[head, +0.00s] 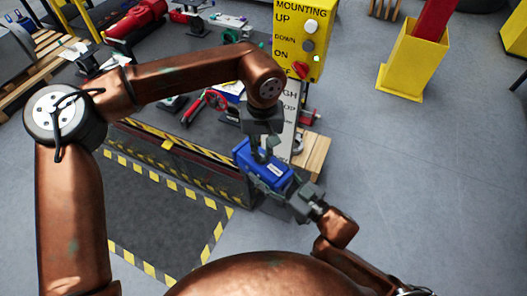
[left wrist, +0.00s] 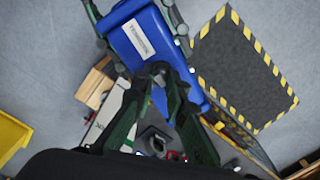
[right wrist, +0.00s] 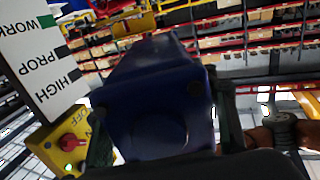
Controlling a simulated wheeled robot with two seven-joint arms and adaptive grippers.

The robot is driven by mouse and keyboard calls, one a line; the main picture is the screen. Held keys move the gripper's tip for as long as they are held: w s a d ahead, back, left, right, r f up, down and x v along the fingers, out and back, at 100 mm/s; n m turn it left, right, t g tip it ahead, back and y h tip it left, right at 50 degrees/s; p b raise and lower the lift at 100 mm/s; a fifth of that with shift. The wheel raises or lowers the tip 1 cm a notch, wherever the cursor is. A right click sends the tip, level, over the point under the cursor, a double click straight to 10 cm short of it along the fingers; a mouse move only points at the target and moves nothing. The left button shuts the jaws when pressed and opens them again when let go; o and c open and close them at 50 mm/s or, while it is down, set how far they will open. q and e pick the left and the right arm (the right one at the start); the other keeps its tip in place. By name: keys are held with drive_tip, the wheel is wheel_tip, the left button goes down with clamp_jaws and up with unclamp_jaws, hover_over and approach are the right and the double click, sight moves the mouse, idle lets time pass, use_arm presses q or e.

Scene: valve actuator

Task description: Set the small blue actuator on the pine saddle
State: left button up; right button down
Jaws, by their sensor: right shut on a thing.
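The small blue actuator (head: 250,160) has a white label and is in the air by the bench's right end. It also shows in the left wrist view (left wrist: 132,58) and fills the middle of the right wrist view (right wrist: 150,90). My right gripper (head: 278,186) is shut on it, with a finger on each side. My left gripper (head: 262,153) points down just above the actuator. Its fingers show in the left wrist view (left wrist: 163,76), with tips close together in front of the actuator; their opening is unclear. A pale wooden piece (head: 316,153), possibly the pine saddle, is right of the actuator, partly hidden.
A yellow control box (head: 318,45) with a sign below stands behind the actuator. Hazard tape marks a dark floor area (head: 160,215).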

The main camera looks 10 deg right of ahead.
drive_tip(key=shift+s+a+r, duration=0.15)
drive_tip(key=shift+a+r, duration=0.1)
idle(0.4)
drive_tip(key=c, duration=1.2)
unclamp_jaws()
drive_tip(key=o, duration=0.5)
drive_tip(key=shift+d+f, duration=0.1)
drive_tip(key=shift+d+f, duration=0.1)
